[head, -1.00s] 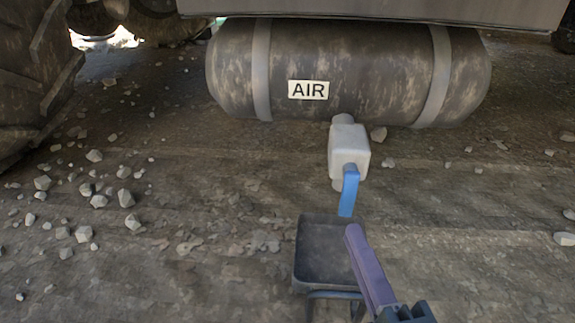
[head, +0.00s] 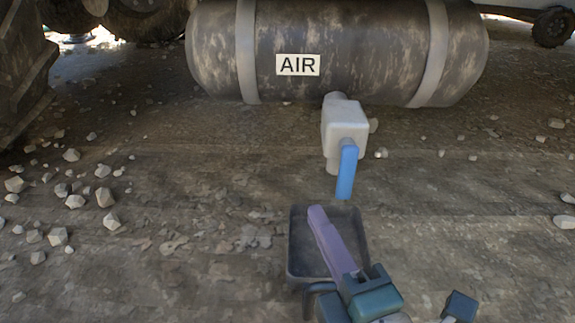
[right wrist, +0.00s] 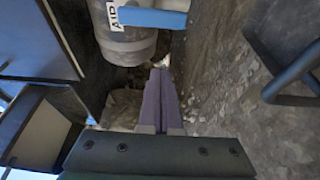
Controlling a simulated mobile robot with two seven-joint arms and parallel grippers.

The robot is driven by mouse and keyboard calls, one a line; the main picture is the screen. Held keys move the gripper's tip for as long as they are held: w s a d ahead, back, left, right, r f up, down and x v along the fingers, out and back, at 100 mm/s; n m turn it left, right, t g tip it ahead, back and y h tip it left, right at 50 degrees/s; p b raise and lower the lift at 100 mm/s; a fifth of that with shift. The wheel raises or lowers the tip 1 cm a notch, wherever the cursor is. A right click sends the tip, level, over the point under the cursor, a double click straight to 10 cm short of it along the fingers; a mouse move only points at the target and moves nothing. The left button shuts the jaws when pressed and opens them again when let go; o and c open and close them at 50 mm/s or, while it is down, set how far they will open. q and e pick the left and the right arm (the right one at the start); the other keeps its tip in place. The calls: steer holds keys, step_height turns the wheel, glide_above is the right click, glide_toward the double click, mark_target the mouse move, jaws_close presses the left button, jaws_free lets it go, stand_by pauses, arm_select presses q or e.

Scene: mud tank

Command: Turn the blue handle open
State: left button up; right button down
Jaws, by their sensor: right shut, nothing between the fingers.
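The blue handle (head: 347,170) hangs down from a white valve block (head: 343,127) under the dark tank marked AIR (head: 345,50). In the right wrist view a blue bar, which looks like the handle (right wrist: 150,18), crosses in front of the tank (right wrist: 125,42). My right gripper (head: 318,212) is shut and empty, its purple fingers pointing up toward the valve. Its tips are below and left of the handle, apart from it in the head view. The shut fingers also show in the right wrist view (right wrist: 158,72). My left gripper is not in view.
A large tyre (head: 22,65) is at the upper left. Loose stones (head: 75,201) lie on the muddy ground, mostly on the left. The ground right of the handle is mostly clear.

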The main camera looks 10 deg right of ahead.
mark_target(336, 195)
steer(key=w+d, duration=0.1)
steer(key=w+d+b, duration=0.1)
steer(key=w, duration=0.1)
steer(key=w+d+b, duration=0.1)
steer(key=w, duration=0.1)
steer(key=shift+d, duration=0.35)
steer(key=shift+w, duration=0.1)
steer(key=shift+w+a, duration=0.1)
steer(key=shift+a, duration=0.05)
steer(key=shift+r, duration=0.1)
